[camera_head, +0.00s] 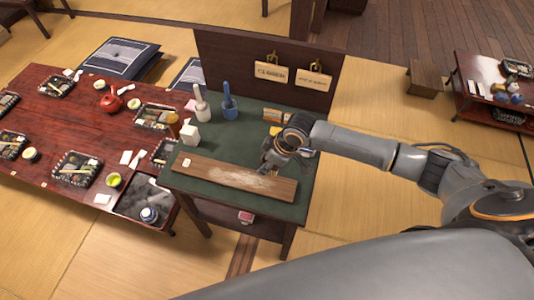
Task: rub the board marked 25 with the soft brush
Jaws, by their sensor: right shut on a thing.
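A long brown wooden board (215,172) lies on the green-topped work table (290,210). It has a small white tag (187,162) near its left end, too small to read. A pale, dusty patch (252,179) covers its middle. My right gripper (268,163) is low over the board's back edge, just behind the patch. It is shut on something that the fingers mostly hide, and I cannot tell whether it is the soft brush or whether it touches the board. My left gripper is out of view.
A white holder (202,112) and a blue holder (230,112), each with a handle upright, stand at the back left. A dark panel (222,60) with two hanging signs rises behind. A red dining table (55,115) adjoins on the left.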

